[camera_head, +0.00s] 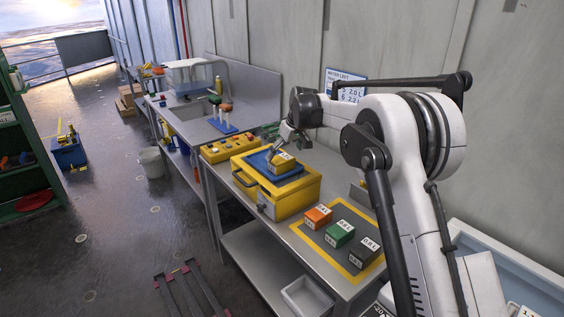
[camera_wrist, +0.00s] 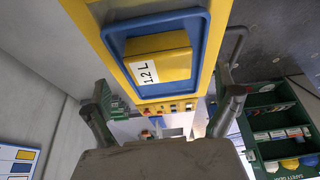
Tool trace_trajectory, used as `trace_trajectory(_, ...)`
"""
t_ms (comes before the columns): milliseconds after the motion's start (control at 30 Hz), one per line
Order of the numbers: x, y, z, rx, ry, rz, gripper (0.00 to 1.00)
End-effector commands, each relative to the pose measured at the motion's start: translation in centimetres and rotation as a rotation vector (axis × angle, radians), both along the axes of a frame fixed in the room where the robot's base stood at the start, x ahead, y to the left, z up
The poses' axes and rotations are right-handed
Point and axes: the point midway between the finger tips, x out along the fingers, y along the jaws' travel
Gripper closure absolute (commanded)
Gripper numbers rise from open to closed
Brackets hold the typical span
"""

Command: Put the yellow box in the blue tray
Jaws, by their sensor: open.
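The yellow box (camera_head: 283,164), with a white label reading about "1.2 L", is in the blue tray (camera_head: 254,158). The tray lies on top of a yellow case. In the wrist view the yellow box (camera_wrist: 167,64) shows inside the rim of the blue tray (camera_wrist: 203,45). My gripper (camera_head: 287,144) is just above the box in the head view. In the wrist view my gripper's fingers (camera_wrist: 163,108) stand wide apart, with nothing held between them. The box's underside is hidden, so I cannot tell whether it lies quite flat.
The yellow case (camera_head: 290,200) stands on a metal bench. Orange (camera_head: 318,217), green (camera_head: 339,234) and dark grey (camera_head: 364,252) boxes sit on a yellow-edged mat at its right. A yellow button panel (camera_head: 230,148) and a sink are behind it. The wall is close on the right.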

Motion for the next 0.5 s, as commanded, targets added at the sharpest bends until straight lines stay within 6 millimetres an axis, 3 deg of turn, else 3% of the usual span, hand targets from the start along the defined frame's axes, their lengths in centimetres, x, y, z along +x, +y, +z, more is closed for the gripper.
trace_trajectory(200,-1.1,-1.0,3.6,0.0,0.0,-0.001,0.04)
trace_trajectory(500,-1.7,-1.6,5.7,0.0,0.0,0.0,0.04)
